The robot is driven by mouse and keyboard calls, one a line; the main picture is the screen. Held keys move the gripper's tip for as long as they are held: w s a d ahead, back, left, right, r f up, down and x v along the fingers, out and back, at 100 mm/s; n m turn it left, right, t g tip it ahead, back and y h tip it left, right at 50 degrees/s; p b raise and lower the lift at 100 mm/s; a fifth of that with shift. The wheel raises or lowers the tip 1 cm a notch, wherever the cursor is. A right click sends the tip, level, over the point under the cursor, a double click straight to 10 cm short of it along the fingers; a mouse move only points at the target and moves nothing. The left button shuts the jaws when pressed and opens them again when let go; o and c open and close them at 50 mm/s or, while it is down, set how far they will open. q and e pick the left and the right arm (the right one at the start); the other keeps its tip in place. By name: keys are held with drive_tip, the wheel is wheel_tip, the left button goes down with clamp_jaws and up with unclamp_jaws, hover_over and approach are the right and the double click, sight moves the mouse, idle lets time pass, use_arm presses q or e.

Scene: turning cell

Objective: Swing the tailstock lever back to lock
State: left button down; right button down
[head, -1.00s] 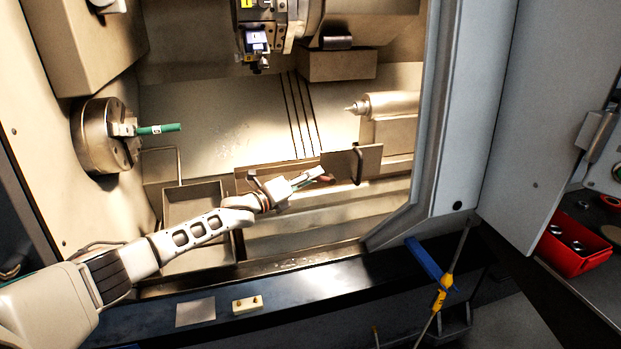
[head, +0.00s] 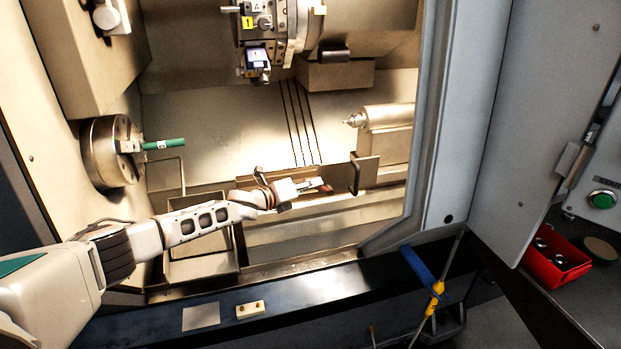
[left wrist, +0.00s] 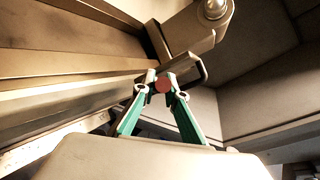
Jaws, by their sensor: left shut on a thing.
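The tailstock (head: 385,140) stands at the right inside the machine, its pointed centre facing left. It also shows at the top of the left wrist view (left wrist: 195,32). The red lever knob (head: 326,189) is low in front of it, left of a bent dark handle. My left gripper (head: 316,187) reaches in from the left and is shut on the knob. In the left wrist view the round red knob end (left wrist: 163,84) sits between the green fingertips. The rest of the lever is mostly hidden. My right gripper is not in view.
The chuck (head: 112,150) holds a green bar at the left. The tool turret (head: 285,25) hangs above. The bent dark handle (head: 356,174) is close right of my gripper. The door frame (head: 440,130) bounds the opening at right. A red bin (head: 556,265) stands outside.

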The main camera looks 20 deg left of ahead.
use_arm(q)
drive_tip(key=shift+w+d+r+m+g, duration=0.1)
drive_tip(key=shift+d+r+m+g, duration=0.2)
drive_tip(key=shift+d+r+g, duration=0.15)
drive_tip(key=shift+y, duration=0.3)
drive_tip(key=c, duration=2)
unclamp_jaws()
drive_tip(key=shift+a, duration=0.15)
drive_tip(key=shift+s+a+r, duration=0.1)
drive_tip(key=shift+s+a, duration=0.15)
drive_tip(key=shift+s, duration=0.05)
drive_tip(key=shift+v, duration=3.3)
